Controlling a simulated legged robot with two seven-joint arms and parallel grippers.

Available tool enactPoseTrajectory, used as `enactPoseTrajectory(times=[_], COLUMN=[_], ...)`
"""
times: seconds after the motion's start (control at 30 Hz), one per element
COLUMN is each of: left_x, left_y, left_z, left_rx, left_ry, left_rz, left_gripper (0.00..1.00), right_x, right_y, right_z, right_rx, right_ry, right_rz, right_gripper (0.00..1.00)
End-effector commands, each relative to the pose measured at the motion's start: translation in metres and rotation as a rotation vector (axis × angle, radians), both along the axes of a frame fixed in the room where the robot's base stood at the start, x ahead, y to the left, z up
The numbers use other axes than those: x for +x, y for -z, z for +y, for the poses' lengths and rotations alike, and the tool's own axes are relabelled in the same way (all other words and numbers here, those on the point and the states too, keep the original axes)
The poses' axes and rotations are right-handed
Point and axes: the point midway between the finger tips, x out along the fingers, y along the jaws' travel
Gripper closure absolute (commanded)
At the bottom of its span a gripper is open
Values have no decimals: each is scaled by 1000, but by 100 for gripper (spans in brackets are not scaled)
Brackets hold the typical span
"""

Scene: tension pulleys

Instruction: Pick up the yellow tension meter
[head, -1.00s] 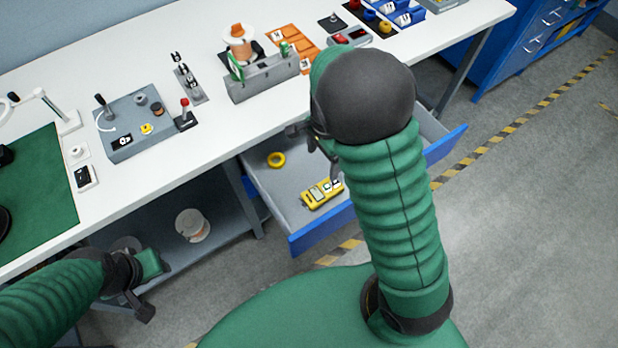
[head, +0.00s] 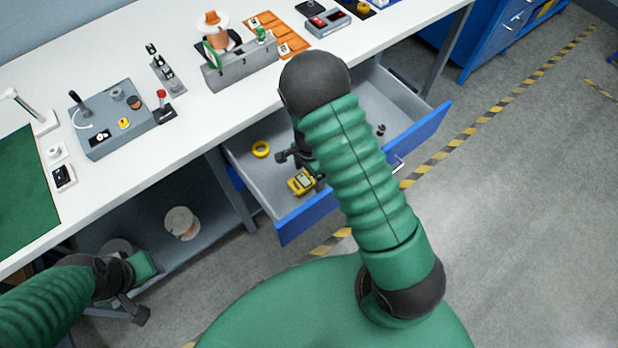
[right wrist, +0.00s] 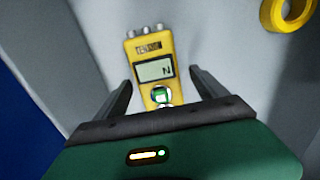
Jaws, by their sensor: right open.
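The yellow tension meter (head: 300,184) lies in the open drawer (head: 243,160), partly hidden by my right gripper in the head view. In the right wrist view the meter (right wrist: 156,69) shows its grey display with an "N" and three metal posts at its far end. My right gripper (head: 301,167) is over the meter; in the right wrist view its two fingers (right wrist: 163,88) are spread, one on each side of the meter's lower part, with gaps showing. My left gripper (head: 137,298) is low at the left, away from the drawer; its jaw opening cannot be made out.
A yellow ring (head: 261,149) lies in the drawer near the meter, and also shows in the right wrist view (right wrist: 272,15). The drawer's blue front (head: 308,218) stands toward me.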

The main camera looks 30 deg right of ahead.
Motion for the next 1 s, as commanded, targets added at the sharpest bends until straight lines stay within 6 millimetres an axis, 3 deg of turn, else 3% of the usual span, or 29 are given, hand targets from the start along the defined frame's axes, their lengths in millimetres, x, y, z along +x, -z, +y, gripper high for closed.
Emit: enactPoseTrajectory(times=[0.1, 0.7, 1.0], left_x=[0, 0, 0], left_y=[0, 0, -2], left_z=[0, 0, 0], left_rx=[0, 0, 0], left_ry=[0, 0, 0], left_rz=[0, 0, 0], left_gripper=[64, 64, 64], right_x=[0, 0, 0], right_y=[-1, -1, -6], right_z=[0, 0, 0], right_rx=[0, 0, 0], right_ry=[0, -1, -1], right_rz=[-1, 0, -1], right_gripper=[19, 98, 100])
